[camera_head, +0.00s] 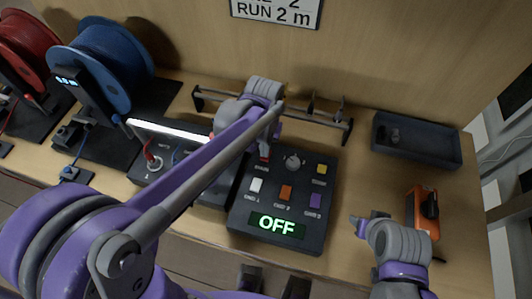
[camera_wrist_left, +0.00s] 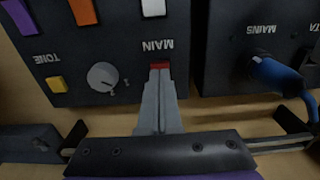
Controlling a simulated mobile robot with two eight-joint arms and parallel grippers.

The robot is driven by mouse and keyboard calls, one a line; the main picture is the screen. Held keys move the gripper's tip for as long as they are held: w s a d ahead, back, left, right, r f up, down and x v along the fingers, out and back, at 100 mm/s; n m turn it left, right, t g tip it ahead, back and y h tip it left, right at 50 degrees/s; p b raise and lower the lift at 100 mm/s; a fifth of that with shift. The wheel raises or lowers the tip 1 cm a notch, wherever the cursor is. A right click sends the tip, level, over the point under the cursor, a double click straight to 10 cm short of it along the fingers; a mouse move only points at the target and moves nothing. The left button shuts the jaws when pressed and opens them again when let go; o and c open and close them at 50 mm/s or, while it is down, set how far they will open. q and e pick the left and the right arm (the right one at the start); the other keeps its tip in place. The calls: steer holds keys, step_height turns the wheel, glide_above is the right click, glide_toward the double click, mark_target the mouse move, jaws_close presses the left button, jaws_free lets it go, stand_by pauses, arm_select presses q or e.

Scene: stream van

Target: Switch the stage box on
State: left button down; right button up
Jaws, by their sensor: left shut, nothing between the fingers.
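The stage box (camera_head: 235,218) is a dark box lying on the bench, with a display (camera_head: 277,226) that reads OFF in green. Its red MAIN switch (camera_wrist_left: 160,66) shows at the fingertips in the left wrist view, partly covered by them. My left gripper (camera_wrist_left: 160,78) is shut and empty, its tips at the near edge of this switch; I cannot tell whether they touch. In the head view my left arm partly hides the switch (camera_head: 264,153). My right gripper (camera_head: 368,219) is empty, its fingers apart, to the right of the box.
White, orange and purple buttons, a yellow button and a TONE knob (camera_head: 292,161) sit on the box. A second dark box (camera_wrist_left: 225,60) with a MAINS socket and blue plug (camera_wrist_left: 275,72) stands alongside. A rail (camera_head: 325,117) runs behind; a tray (camera_head: 440,150) and orange tool (camera_head: 418,211) lie right.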

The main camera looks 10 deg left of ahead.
arm_select(q)
steer(key=shift+f+b, duration=0.45)
steer(key=shift+f, duration=0.35)
arm_select(e)
steer(key=shift+s+f, duration=0.2)
steer(key=shift+f, duration=0.45)
arm_select(q)
steer(key=shift+r, duration=0.1)
steer(key=shift+r+p, duration=2)
steer(key=shift+r, duration=1.5)
arm_select(e)
steer(key=r, duration=0.1)
steer(key=w+r, duration=0.1)
steer(key=r, duration=0.3)
steer(key=shift+w+r, duration=0.1)
steer(key=shift+w, duration=0.3)
